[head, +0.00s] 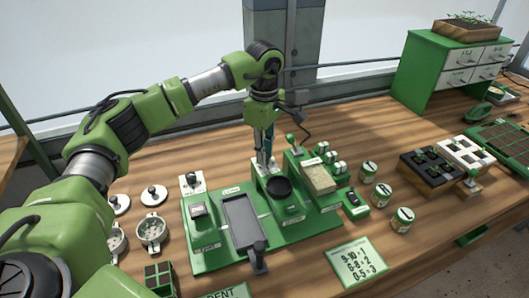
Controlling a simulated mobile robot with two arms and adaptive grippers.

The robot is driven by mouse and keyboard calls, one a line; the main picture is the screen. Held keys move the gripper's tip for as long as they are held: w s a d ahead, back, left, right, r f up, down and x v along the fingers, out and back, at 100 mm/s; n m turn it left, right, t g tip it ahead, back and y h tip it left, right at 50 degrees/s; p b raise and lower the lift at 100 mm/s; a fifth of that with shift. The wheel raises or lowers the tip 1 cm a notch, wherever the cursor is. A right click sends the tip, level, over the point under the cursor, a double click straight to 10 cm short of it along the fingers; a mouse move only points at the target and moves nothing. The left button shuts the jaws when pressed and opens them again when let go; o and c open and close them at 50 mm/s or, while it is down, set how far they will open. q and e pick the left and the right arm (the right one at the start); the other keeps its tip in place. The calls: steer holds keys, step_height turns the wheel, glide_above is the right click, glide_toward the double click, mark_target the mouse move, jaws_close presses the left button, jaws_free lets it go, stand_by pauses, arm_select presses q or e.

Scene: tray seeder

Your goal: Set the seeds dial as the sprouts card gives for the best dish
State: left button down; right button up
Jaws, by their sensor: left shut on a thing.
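My left gripper (264,160) points down at a small white-faced panel (258,174) on the green seeder (205,262), just behind a black round cup (279,188). Its fingers are shut on what looks like a dial knob there, mostly hidden by the fingers. I cannot read the panel's marks or confirm its label. The green and white card (358,262) lies flat on the bench at the front. Its lines appear to read 9-10=1, 6-8=2 and 0-5=3; its title is too small to read. My right gripper is not in view.
Dishes with pale contents (151,231) stand left of the seeder. Small labelled jars (402,220) stand to its right. Dark and white seedling trays (430,168) lie farther right. A green drawer cabinet (430,75) stands at the back right. A green lever (292,143) rises beside my gripper.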

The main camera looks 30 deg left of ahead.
arm_select(q)
steer(key=shift+w+r, duration=0.15)
steer(key=shift+r, duration=0.05)
steer(key=c, duration=1.9)
jaws_free()
steer(key=shift+f, duration=0.1)
step_height(320, 180, up, 12)
